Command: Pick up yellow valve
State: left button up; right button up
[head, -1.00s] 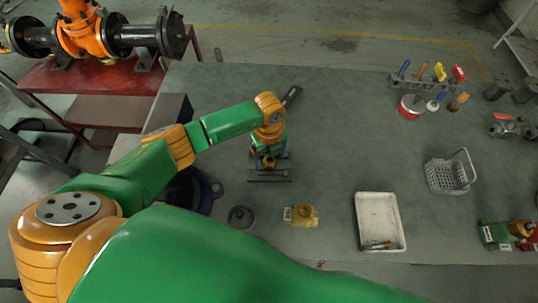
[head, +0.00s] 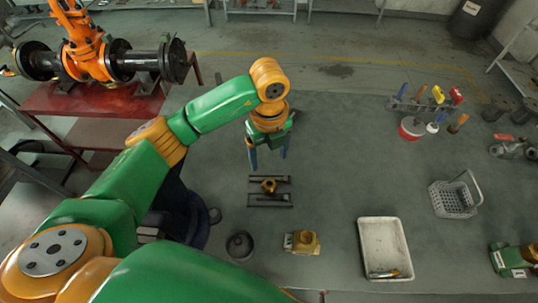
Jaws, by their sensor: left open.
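A small yellow valve body (head: 304,242) with a pale label on its left side stands on the grey-green table, near the front middle. Another small yellow-brown part (head: 269,186) sits between two dark bars of a low stand (head: 270,202) further back. My left gripper (head: 268,154) is open and empty, with its two blue-grey fingers pointing down. It is behind and above the stand, and apart from both yellow parts. My right gripper is not in view.
A dark round part (head: 239,246) stands left of the yellow valve body. A white tray (head: 366,262) and a grey basket (head: 455,198) lie to the right, with a green valve (head: 514,259) near the right edge. A tool rack (head: 425,105) stands behind.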

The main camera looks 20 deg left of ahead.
aim_at(304, 242)
jog(key=k, duration=1.5)
